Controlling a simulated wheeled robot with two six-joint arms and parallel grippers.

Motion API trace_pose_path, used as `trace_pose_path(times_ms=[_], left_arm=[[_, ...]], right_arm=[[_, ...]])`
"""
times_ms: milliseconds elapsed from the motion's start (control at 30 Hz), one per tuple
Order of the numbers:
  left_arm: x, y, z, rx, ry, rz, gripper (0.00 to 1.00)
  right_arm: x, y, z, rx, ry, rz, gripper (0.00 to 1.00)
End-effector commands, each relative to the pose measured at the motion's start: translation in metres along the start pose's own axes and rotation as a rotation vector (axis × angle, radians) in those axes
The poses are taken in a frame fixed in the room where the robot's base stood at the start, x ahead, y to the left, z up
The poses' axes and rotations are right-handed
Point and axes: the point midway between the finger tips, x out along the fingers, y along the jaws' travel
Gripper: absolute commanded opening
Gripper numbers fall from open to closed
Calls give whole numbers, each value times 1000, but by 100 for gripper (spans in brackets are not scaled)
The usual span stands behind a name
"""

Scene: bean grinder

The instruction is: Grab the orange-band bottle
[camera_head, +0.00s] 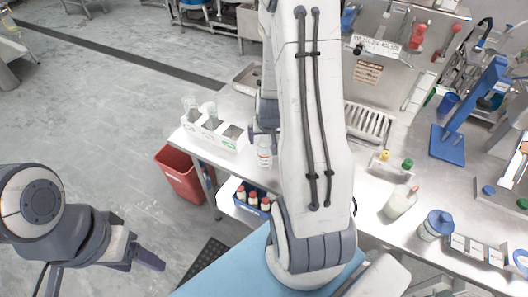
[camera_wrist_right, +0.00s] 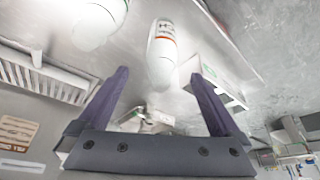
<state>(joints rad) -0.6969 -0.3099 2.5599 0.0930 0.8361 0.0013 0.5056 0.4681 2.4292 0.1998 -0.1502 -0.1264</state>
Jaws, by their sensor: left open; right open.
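The orange-band bottle (camera_wrist_right: 162,52) is white, with a printed label and an orange-red band. In the right wrist view it shows between and beyond my right gripper's (camera_wrist_right: 160,76) open fingers, which do not visibly hold it. In the head view the bottle (camera_head: 264,153) stands on the steel counter beside the white rack, close to my right arm, which hides much of the area around it. My right gripper shows only in part there, dark, just above the bottle. My left gripper (camera_head: 150,260) is open and empty at lower left, away from the counter.
A white rack (camera_head: 215,135) with bottles stands left of the bottle. Another white bottle (camera_wrist_right: 98,22) is at upper left in the wrist view. A red bin (camera_head: 180,175) and a blue crate (camera_head: 240,208) of bottles sit below. A squeeze bottle (camera_head: 400,203) stands farther right.

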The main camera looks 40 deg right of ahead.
Motion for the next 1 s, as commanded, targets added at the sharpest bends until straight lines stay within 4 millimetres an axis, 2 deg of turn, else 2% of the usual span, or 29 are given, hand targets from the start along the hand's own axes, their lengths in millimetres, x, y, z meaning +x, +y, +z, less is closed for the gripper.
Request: trace_pose_path(times_ms=[100,233,533,800,1000], left_arm=[[3,0,0,0,0,0,62],[1,0,0,0,0,0,62],[-4,0,0,0,0,0,62],[-15,1,-1,-1,0,0,62],[-16,1,-1,-1,0,0,62]], right_arm=[[21,1,2,2,-4,2,100],[37,1,1,2,-3,1,100],[55,0,4,1,-4,1,100],[88,-2,10,1,-3,0,100],[99,-2,10,1,0,0,100]])
